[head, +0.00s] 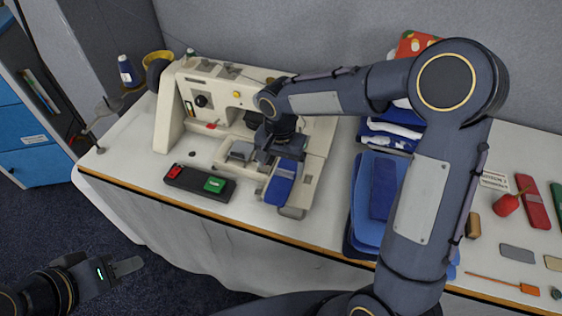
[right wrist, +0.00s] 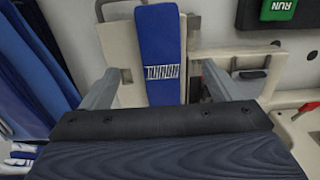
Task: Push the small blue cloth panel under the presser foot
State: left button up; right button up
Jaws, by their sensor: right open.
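The small blue cloth panel (head: 281,183) lies on the front of the sewing machine's (head: 216,99) cream bed. In the right wrist view the panel (right wrist: 160,45) is a long blue strip with a white band of stripes near its lower end. My right gripper (head: 277,152) is over the bed at the panel's machine-side end. Its open fingers (right wrist: 154,92) stand on either side of the panel, with gaps visible. The presser foot is hidden behind my right arm and gripper. My left gripper (head: 112,268) is off the table at the lower left; its jaw opening is unclear.
A control box (head: 200,183) with red and green buttons sits left of the bed. Folded blue cloth (head: 367,205) lies to the right.

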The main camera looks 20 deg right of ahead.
aim_at(280, 185)
notch_tip(280, 185, down, 8)
jog(key=shift+r+p, duration=0.15)
jog(key=shift+p, duration=0.2)
pick_arm(q)
jog(key=shift+r, duration=0.4)
